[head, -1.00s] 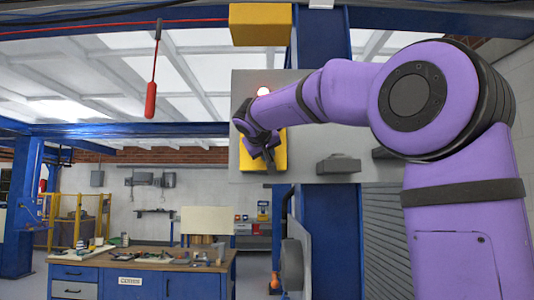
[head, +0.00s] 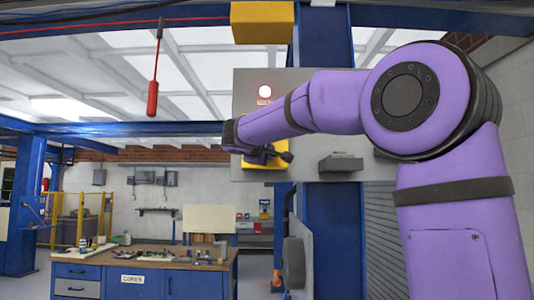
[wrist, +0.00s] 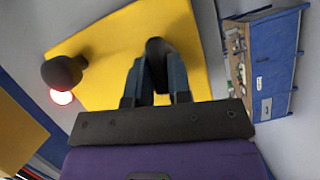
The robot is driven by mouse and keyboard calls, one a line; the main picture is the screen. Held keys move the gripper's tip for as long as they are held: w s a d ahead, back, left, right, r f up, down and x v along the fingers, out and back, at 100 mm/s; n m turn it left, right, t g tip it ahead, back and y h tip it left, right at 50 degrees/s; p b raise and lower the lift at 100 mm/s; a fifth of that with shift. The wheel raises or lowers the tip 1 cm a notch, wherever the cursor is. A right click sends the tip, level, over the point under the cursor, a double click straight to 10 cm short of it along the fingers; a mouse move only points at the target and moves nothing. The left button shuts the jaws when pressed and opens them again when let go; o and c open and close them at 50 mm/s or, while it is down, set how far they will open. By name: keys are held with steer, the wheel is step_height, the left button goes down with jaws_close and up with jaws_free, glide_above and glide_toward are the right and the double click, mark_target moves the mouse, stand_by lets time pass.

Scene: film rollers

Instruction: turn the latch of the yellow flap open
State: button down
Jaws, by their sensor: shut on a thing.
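The yellow flap (head: 280,164) sits on a grey panel in the head view, mostly hidden behind my wrist. In the wrist view the flap (wrist: 112,50) fills the middle and lies tilted in the picture. A dark latch (wrist: 156,47) stands out from it between my fingers. My gripper (wrist: 156,62) is shut on the latch, with one finger on each side. In the head view my gripper (head: 268,154) is in front of the flap, and its hold is too small to make out there.
A dark round knob (wrist: 62,72) and a lit red lamp (wrist: 61,97) are beside the flap. On the grey panel (head: 305,165), a dark grey block (head: 341,163) is to the right. A red pull handle (head: 152,98) hangs at left. A workbench (head: 143,258) stands below.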

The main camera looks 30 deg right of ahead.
steer(key=shift+f+n, duration=0.1)
steer(key=shift+n, duration=0.4)
steer(key=c, duration=1.1)
jaws_free()
steer(key=shift+a, duration=0.1)
steer(key=v, duration=1)
steer(key=shift+s+a+f, duration=0.1)
steer(key=shift+s+a, duration=0.05)
steer(key=shift+a, duration=0.15)
